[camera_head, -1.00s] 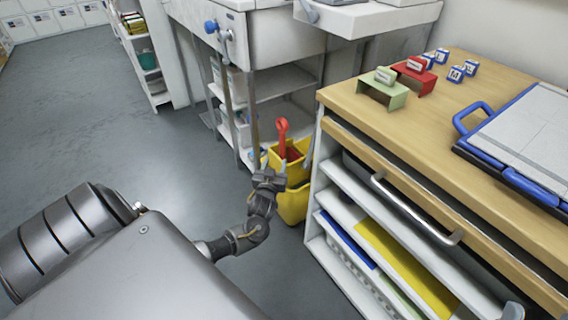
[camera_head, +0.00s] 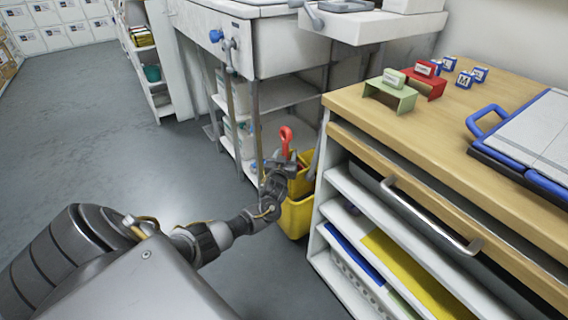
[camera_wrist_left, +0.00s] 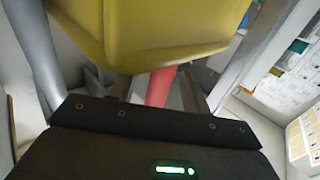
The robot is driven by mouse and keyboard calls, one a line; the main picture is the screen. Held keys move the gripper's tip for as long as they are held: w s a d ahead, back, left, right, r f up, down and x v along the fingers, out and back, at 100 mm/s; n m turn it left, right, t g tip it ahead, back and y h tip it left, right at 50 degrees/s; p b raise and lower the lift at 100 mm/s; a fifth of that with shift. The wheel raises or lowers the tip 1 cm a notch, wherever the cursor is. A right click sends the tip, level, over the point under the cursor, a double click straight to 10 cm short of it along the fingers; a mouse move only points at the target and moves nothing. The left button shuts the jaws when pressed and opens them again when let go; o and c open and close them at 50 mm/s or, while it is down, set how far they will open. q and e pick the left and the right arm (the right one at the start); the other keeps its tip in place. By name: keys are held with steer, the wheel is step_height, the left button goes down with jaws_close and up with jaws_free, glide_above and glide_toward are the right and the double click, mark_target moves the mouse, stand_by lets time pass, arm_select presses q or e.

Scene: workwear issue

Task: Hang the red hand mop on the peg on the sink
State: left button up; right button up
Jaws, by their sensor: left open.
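The red hand mop's handle (camera_head: 286,136), with a looped top, sticks up from the yellow bucket (camera_head: 297,216); its lower part is hidden. My left gripper (camera_head: 281,165) is open at the bucket's near side, just below the loop. In the left wrist view, a red strip of the handle (camera_wrist_left: 160,87) shows between the open fingers; I cannot tell whether they touch it. The sink (camera_head: 277,45) stands behind the bucket. A blue knob (camera_head: 215,36) and a blue-grey fitting (camera_head: 229,44) are on its front; I cannot tell which is the peg.
A wood-topped cabinet (camera_head: 440,127) with a metal handle stands close to the bucket's right. Green (camera_head: 391,93) and red (camera_head: 428,82) stands are on it. Shelves (camera_head: 275,97) and upright legs are under the sink. The floor (camera_head: 110,150) at left is clear.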

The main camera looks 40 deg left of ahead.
arm_select(q)
steer(key=shift+w+a, duration=0.1)
steer(key=shift+w, duration=0.1)
jaws_close()
steer(key=shift+w, duration=0.25)
stand_by(0.3)
steer(key=shift+w+d+r+b, duration=0.25)
steer(key=shift+w+b, duration=0.1)
steer(key=shift+w, duration=0.2)
